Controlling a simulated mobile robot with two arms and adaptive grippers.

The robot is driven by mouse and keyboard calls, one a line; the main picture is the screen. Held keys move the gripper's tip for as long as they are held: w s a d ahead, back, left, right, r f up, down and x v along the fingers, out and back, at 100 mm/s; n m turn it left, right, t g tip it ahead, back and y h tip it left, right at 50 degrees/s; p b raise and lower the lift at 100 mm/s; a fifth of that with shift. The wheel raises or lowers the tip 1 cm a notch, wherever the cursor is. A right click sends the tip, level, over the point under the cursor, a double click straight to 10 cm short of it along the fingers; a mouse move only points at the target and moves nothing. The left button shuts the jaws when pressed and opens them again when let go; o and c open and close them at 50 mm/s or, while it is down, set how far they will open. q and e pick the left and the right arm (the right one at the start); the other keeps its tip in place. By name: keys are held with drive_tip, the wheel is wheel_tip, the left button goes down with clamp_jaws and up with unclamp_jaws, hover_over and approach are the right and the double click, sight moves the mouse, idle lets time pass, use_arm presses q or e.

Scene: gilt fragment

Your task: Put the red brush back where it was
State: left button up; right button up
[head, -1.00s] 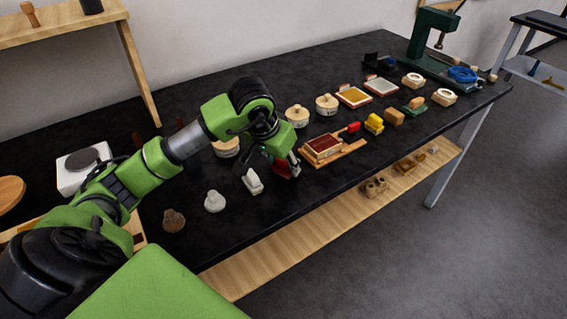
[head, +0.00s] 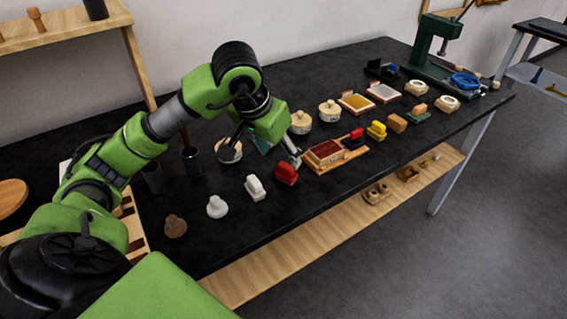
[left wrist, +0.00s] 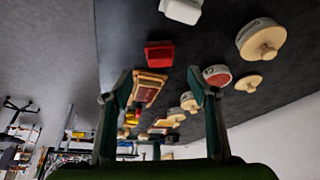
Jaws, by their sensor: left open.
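A red brush (head: 286,173), a block with a raised grip, stands on the black bench at the end of a row of similar pieces. It is right of a white brush (head: 256,187) and left of a wooden tray with a red pad (head: 325,152). In the left wrist view the red brush (left wrist: 159,54) is fully visible and apart from the fingers. My left gripper (head: 262,152) is open and empty, behind and above the red brush. Its spread fingers show in the left wrist view (left wrist: 160,88). A smaller red piece with a black base (head: 353,139) stands beyond the tray. My right gripper is not in view.
A pale knob-shaped piece (head: 217,206) and a brown one (head: 175,226) stand nearer along the front edge. Round lidded tins (head: 329,111) stand behind the tray. A yellow piece (head: 376,131) is farther right. Bare bench lies in front of the red brush.

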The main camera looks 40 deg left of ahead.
use_arm(q)
drive_tip(key=v, duration=0.3)
drive_tip(key=shift+s+r, duration=0.1)
drive_tip(key=shift+r, duration=0.15)
idle(0.4)
